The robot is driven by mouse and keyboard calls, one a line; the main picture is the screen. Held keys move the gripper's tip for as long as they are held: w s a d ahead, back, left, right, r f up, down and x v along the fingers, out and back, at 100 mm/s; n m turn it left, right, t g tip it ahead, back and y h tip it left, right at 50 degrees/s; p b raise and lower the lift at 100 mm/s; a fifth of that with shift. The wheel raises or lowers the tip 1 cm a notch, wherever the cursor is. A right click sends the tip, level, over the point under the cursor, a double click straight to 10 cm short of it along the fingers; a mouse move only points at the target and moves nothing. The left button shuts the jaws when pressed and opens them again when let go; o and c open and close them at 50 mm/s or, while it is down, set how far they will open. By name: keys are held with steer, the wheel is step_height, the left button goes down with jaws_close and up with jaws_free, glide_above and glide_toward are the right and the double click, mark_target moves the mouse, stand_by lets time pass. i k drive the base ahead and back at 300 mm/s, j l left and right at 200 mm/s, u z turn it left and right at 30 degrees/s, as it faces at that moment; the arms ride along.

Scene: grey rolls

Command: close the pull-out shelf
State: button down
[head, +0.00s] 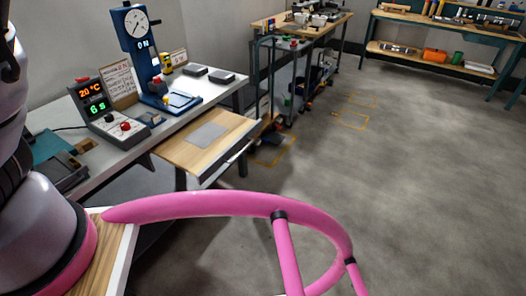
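My gripper is not in view; only part of my arm shows at the left edge, apart from the shelf.
On the worktable stand a blue press with a dial (137,50), a control box with red and green displays (103,108) and dark blocks (221,76). A cluttered workbench (300,22) stands behind. Floor to the right (420,150) is clear.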

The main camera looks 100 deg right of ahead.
mark_target(199, 148)
steer(key=l+z, duration=0.1)
steer(key=z, duration=3.2)
